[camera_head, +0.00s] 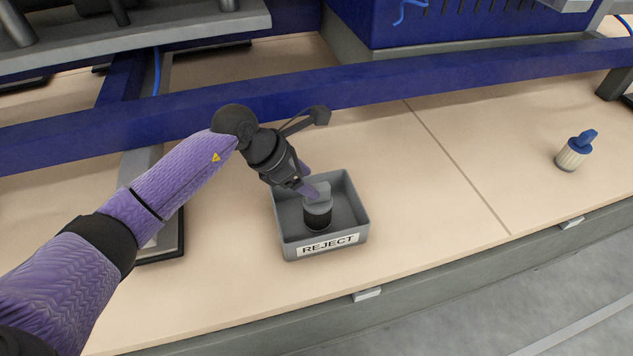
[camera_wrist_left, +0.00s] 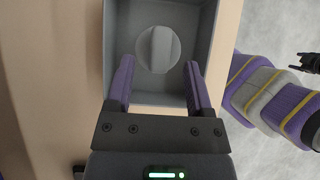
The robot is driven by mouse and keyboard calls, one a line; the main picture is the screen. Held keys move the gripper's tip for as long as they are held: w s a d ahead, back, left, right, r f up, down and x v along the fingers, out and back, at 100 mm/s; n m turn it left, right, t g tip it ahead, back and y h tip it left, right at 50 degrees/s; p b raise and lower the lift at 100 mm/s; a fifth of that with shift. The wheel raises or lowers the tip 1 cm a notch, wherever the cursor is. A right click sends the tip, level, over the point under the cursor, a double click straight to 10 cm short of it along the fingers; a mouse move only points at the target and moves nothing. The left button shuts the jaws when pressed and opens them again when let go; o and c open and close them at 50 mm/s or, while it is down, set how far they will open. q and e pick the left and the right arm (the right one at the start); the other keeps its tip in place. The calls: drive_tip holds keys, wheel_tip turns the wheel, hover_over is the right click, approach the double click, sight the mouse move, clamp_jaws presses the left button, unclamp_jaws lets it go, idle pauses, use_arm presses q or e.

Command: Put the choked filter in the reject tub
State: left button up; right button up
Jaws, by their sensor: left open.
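The choked filter (camera_head: 318,216), with a dark body and a grey cap, stands upright inside the grey reject tub (camera_head: 289,251). The tub has a white REJECT label on its front wall. My left gripper (camera_head: 308,182) is open, just above the filter's cap. In the left wrist view, the round grey cap with its raised grip (camera_wrist_left: 158,50) lies beyond the two spread fingers (camera_wrist_left: 158,85), with clear space on both sides. The tub's wall (camera_wrist_left: 118,40) shows around it. A dark gripper-like part, likely my right gripper (camera_wrist_left: 306,63), shows small at the right edge.
Another filter with a pale pleated body and blue cap (camera_head: 573,153) stands on the beige deck at the right. A blue rail (camera_head: 400,80) runs across behind the tub. The deck between the tub and the blue-capped filter is clear.

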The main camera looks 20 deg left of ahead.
use_arm(q)
drive_tip(key=p+v, duration=0.1)
drive_tip(key=v, duration=0.6)
drive_tip(key=shift+r+p, duration=0.25)
drive_tip(key=shift+p, duration=0.05)
use_arm(e)
drive_tip(key=shift+w+a+r+t, duration=0.3)
drive_tip(key=shift+w+a+r, duration=0.45)
drive_tip(key=shift+w+r, duration=0.25)
